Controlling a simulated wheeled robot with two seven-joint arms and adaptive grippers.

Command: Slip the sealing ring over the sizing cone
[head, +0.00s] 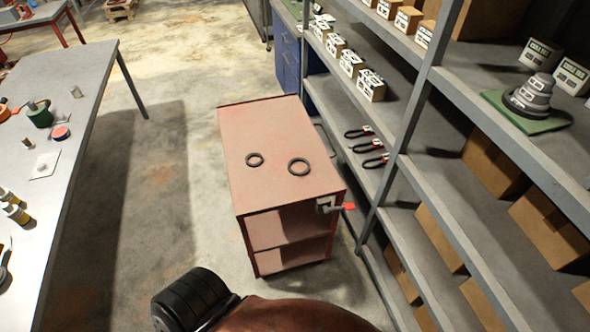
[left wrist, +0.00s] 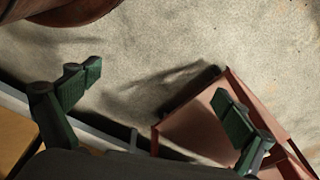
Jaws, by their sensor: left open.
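Two dark rings lie flat and apart on the top of the red cart (head: 262,190): a smaller ring (head: 248,160) on the left and a larger ring (head: 289,167) on the right. A grey stepped cone (head: 537,86) stands upright on a green mat (head: 560,121) on the shelf at the right. Its lowest part looks dark; I cannot tell whether that is a ring. My left gripper (left wrist: 160,98) shows only in the left wrist view, open, with nothing between its fingers and the concrete floor behind them. My right gripper is in neither view.
Metal shelving (head: 440,90) with boxes runs along the right, close beside the cart. Looped belts (head: 370,145) lie on a shelf there. A grey workbench (head: 85,75) with cans stands at the left. The floor (head: 165,180) between bench and cart is clear.

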